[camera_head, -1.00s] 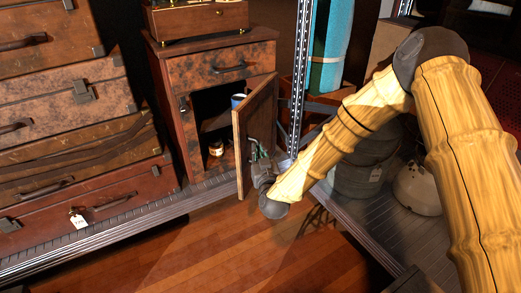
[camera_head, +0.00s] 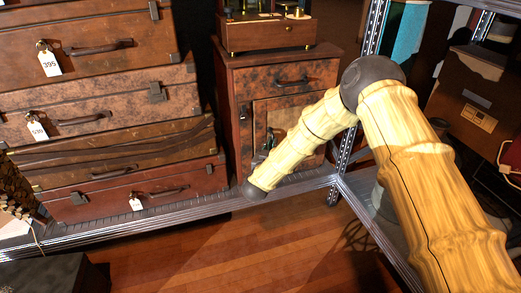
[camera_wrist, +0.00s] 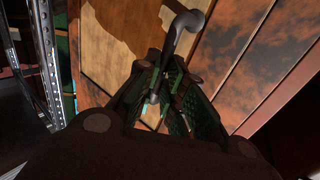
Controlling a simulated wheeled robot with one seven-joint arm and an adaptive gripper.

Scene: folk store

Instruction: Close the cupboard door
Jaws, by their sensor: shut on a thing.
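The wooden cupboard (camera_head: 240,110) stands on a metal shelf right of the stacked suitcases. Its door (camera_head: 270,112) lies across the front opening, flush or nearly so; a small gap cannot be ruled out. My arm covers much of the door. My gripper (camera_head: 262,160) is at the door's lower left and is partly hidden by my arm. In the wrist view my gripper (camera_wrist: 166,92) has its green-lined fingers closed around the lower part of the curved dark metal handle (camera_wrist: 184,28). The door's brown panel (camera_wrist: 110,40) fills the view behind it.
Stacked suitcases (camera_head: 95,95) stand close on the left. A wooden box (camera_head: 270,34) sits on the cupboard top. A metal shelf post (camera_head: 370,40) rises just right of the cupboard. The wooden floor (camera_head: 215,245) in front is clear.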

